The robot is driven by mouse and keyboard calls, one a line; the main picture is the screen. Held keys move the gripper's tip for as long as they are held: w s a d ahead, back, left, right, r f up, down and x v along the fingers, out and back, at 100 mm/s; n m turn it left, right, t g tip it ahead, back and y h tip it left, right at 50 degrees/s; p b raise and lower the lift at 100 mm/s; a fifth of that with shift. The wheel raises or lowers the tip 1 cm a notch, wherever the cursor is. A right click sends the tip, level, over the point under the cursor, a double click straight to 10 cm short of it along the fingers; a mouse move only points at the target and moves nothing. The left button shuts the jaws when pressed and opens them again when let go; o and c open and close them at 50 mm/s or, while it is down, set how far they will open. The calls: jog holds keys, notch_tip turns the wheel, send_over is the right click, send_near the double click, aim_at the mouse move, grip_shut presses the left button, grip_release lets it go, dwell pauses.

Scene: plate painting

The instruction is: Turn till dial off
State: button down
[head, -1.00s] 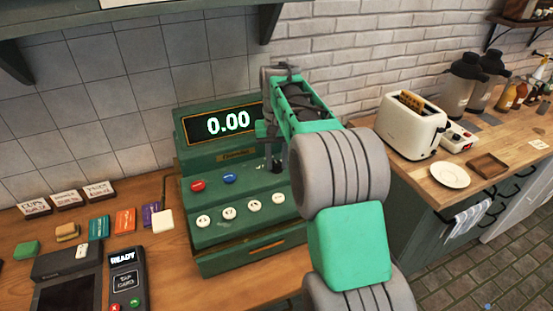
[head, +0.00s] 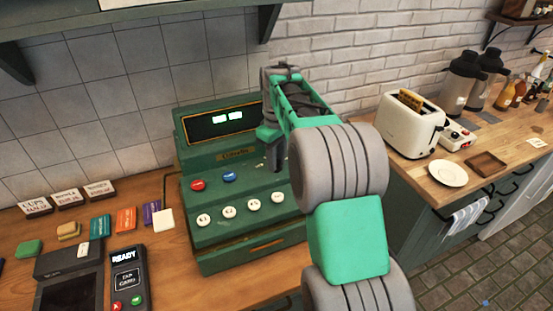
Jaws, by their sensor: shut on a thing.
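The green till (head: 215,166) stands on the wooden counter in the head view. Its dark display (head: 222,122) shows two small bright blocks. A red button (head: 198,185), a blue button (head: 229,177) and a row of round white keys (head: 229,212) are on its sloped front. My gripper (head: 274,165) points down at the right end of the sloped panel, to the right of the blue button. Its jaws are shut on the till dial, which is mostly hidden behind the fingers and wrist.
A card reader (head: 127,275) and a dark tablet stand (head: 70,262) sit to the left of the till, with small coloured blocks behind. On the right counter are a toaster (head: 408,130), a white plate (head: 447,173) and flasks (head: 460,85).

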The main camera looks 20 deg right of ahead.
dwell(0.3)
jog(key=c, duration=1.1)
grip_release()
notch_tip(320, 180, up, 8)
jog(key=shift+f+b, duration=0.2)
jog(key=shift+b, duration=0.4)
jog(key=shift+r, duration=0.1)
